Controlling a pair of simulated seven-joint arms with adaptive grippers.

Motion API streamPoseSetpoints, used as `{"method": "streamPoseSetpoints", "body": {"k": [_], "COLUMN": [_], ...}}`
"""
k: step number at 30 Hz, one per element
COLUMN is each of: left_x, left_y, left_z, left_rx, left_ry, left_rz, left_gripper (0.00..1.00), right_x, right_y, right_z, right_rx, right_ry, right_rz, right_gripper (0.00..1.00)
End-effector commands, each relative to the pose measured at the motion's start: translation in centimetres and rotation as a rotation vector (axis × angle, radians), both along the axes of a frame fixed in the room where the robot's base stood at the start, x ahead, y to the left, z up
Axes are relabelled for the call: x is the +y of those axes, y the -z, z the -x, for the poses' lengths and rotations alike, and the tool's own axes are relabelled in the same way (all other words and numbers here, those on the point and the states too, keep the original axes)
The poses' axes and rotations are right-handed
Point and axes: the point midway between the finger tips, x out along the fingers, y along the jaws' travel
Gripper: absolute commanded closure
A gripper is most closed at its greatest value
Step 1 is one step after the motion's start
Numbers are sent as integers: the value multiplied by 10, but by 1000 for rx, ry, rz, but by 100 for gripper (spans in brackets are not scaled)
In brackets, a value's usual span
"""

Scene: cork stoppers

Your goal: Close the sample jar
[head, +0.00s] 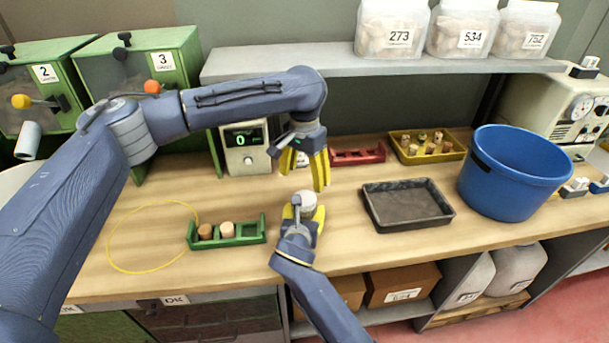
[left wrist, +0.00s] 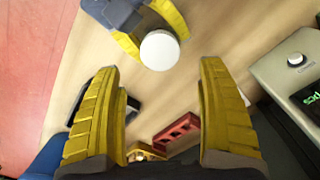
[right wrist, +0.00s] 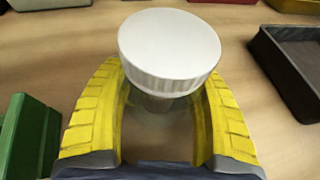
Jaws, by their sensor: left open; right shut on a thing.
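The sample jar (right wrist: 156,104) stands between the fingers of my right gripper (head: 304,214), which is shut on its body. A round white lid (right wrist: 170,45) sits on top of the jar; I cannot tell how tightly. The lid also shows in the head view (head: 302,198) and in the left wrist view (left wrist: 160,50). My left gripper (head: 303,173) is open and empty, pointing down above and a little behind the jar. In the left wrist view the lid lies beyond its fingertips, apart from them. Most of the jar body is hidden by the yellow right fingers.
A green rack (head: 250,232) with cork stoppers is left of the jar. A dark tray (head: 408,221) and a blue bucket (head: 510,190) are to the right. Behind are a scale reading 0 (head: 246,150), a red rack (head: 357,156) and a yellow bin (head: 408,158).

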Motion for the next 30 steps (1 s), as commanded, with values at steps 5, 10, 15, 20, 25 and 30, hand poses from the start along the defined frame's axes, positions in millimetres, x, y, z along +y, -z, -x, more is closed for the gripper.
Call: {"method": "streamPoseSetpoints", "body": {"k": [5, 10, 15, 20, 25, 30], "left_x": [0, 0, 0, 0, 0, 0], "left_y": [0, 3, 17, 39, 59, 72], "left_z": [0, 0, 1, 1, 1, 0], "left_rx": [0, 1, 4, 3, 3, 1], "left_ry": [0, 1, 1, 0, 0, 0], "left_rz": [0, -1, 0, 1, 0, 2], "left_gripper": [25, 25, 25, 25, 25, 25], "right_x": [0, 0, 0, 0, 0, 0], "right_y": [-1, -1, -1, -1, -1, -1], "right_z": [0, 0, 0, 0, 0, 0], "right_rx": [-1, -1, -1, -1, -1, -1], "right_ry": [0, 0, 0, 0, 0, 0], "right_rz": [0, 0, 0, 0, 0, 0], "right_gripper": [100, 100, 100, 100, 100, 100]}}
